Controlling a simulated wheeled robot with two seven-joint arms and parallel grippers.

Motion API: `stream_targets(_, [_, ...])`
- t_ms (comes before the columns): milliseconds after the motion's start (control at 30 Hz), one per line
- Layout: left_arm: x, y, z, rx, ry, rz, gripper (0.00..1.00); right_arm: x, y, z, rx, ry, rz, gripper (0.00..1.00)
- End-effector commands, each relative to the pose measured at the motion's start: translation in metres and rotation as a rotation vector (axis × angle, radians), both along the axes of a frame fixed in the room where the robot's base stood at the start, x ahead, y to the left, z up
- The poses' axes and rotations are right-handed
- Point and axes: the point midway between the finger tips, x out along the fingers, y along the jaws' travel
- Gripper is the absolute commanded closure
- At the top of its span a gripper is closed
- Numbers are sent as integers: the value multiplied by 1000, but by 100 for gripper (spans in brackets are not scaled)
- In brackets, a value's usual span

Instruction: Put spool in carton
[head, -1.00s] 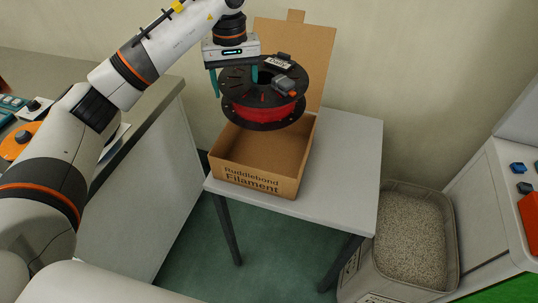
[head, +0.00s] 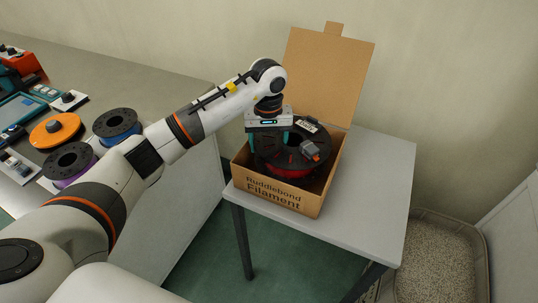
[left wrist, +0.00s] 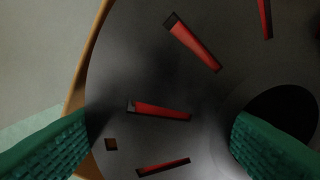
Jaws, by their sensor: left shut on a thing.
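The spool (head: 313,167) has black flanges and red filament, with a grey and orange piece on its upper flange. In the head view it lies flat, low inside the open carton (head: 283,196), a brown box marked "Ruddlebond Filament" with its lid raised behind. My left gripper (head: 268,150) is shut on the spool at its left side. In the left wrist view the black flange (left wrist: 165,75) fills most of the picture between the teal fingers, red showing through its slots. Whether the spool touches the carton floor is hidden. My right gripper is not in view.
The carton stands on a small light table (head: 379,190) with free room to its right. A grey bench at left holds orange, blue (head: 117,124) and purple spools and tools. A bin of pellets (head: 437,262) stands at lower right.

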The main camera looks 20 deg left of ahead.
Motion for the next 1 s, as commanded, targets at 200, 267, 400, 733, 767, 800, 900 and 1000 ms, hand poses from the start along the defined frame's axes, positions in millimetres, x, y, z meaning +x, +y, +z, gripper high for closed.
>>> stream_targets(200, [1, -1, -15, -4, -5, -2, 83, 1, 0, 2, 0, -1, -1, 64])
stream_targets(267, [1, -1, -18, -4, -4, -1, 83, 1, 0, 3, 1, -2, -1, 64])
stream_targets(400, [0, -1, -33, -4, -1, 1, 83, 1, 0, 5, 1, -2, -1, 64])
stream_targets(733, [1, -1, -54, -2, -5, 0, 83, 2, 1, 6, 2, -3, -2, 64])
stream_targets(767, [1, -1, -54, -2, -4, -1, 83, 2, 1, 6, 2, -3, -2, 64])
stream_targets(800, [0, 0, -56, 1, 0, 0, 28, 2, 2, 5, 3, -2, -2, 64])
stream_targets(900, [0, 0, -56, 1, 0, 0, 24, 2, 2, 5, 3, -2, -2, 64])
stream_targets(1000, [0, 0, -56, 0, 0, -1, 24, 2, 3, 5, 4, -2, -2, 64])
